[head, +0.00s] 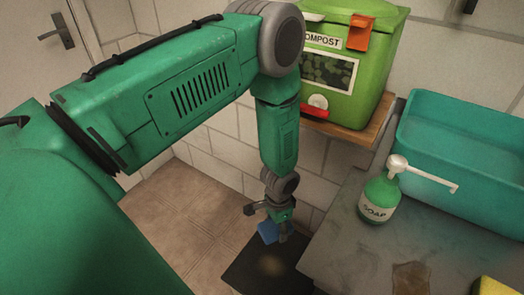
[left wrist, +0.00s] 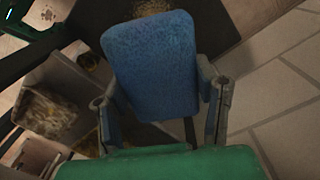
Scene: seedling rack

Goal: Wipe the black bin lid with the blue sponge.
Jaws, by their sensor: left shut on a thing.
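The blue sponge (head: 267,232) is held in my left gripper (head: 276,222), above the black bin lid (head: 250,262) in the head view. In the left wrist view the sponge (left wrist: 150,62) sits between the two fingers of the left gripper (left wrist: 163,95), which are shut on its sides. The black lid (left wrist: 215,22) shows behind the sponge there. A tan smudge marks the lid's middle in the head view, and part of it shows past the sponge in the wrist view. I cannot tell whether the sponge touches the lid. My right gripper is not in view.
A grey counter (head: 345,250) stands right of the lid, with a green soap bottle (head: 378,198), a teal basin (head: 465,165) and a yellow sponge (head: 497,286). A green compost bin (head: 350,65) stands on a wooden shelf behind. Tiled floor (head: 190,215) is clear to the left.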

